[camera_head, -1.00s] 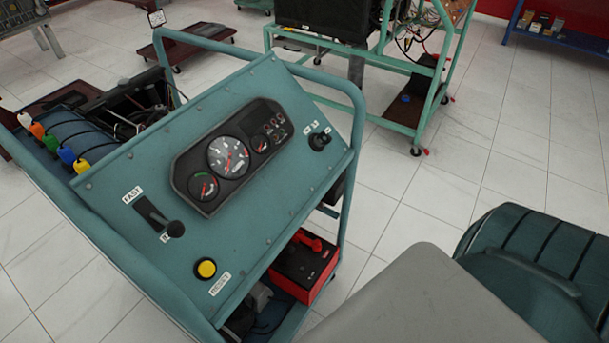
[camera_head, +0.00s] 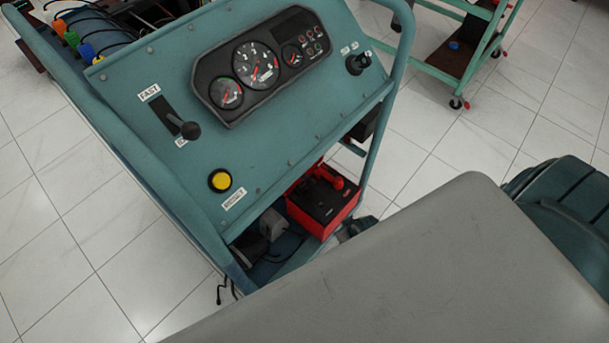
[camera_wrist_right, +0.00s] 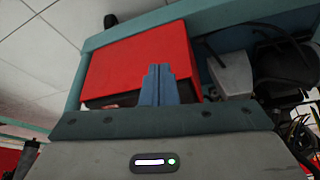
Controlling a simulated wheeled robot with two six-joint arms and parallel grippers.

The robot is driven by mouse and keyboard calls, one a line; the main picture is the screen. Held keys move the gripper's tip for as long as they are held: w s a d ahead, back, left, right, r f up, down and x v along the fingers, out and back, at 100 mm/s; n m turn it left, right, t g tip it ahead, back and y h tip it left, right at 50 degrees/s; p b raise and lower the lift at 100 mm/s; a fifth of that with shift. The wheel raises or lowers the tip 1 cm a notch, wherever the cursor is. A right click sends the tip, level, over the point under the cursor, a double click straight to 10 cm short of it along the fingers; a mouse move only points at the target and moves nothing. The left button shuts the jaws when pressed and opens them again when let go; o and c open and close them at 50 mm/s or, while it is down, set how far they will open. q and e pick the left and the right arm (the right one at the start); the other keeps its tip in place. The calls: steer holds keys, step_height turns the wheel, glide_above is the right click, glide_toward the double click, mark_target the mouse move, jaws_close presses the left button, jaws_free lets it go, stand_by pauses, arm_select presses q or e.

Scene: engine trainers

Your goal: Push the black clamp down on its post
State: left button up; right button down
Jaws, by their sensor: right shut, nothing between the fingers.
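The red battery (camera_head: 322,205) with a dark top sits on the low shelf of the teal engine trainer, under the sloped panel. A red clamp (camera_head: 338,182) shows on its top. The black clamp and its post cannot be made out clearly against the dark top. In the right wrist view the battery's red side (camera_wrist_right: 140,62) fills the middle. My right gripper (camera_wrist_right: 158,70) is shut and empty in front of that side; whether it touches cannot be told. The clamps are hidden in that view. My left gripper is not in view.
The panel (camera_head: 290,120) overhangs the shelf, and a frame upright (camera_head: 383,135) stands right of the battery. A grey box (camera_head: 272,224) and dark cables lie left of the battery, and the box also shows in the wrist view (camera_wrist_right: 232,74).

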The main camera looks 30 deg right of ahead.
steer(key=w+r+n+t+y+b, duration=0.15)
steer(key=w+r+b, duration=0.25)
steer(key=w+r, duration=0.7)
step_height(320, 180, up, 8)
steer(key=n+t+y+b, duration=0.1)
steer(key=t+y+b, duration=0.1)
steer(key=t+b, duration=0.1)
glide_above(305, 174)
steer(key=s+d, duration=0.1)
steer(key=s, duration=0.2)
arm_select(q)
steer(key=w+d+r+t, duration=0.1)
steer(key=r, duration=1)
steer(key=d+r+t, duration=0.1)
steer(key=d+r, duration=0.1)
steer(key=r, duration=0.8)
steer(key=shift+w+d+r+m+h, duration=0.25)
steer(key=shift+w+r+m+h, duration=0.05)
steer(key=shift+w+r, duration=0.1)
arm_select(e)
steer(key=shift+s+r+h, duration=0.15)
steer(key=shift+s+h, duration=0.05)
steer(key=shift+h, duration=0.05)
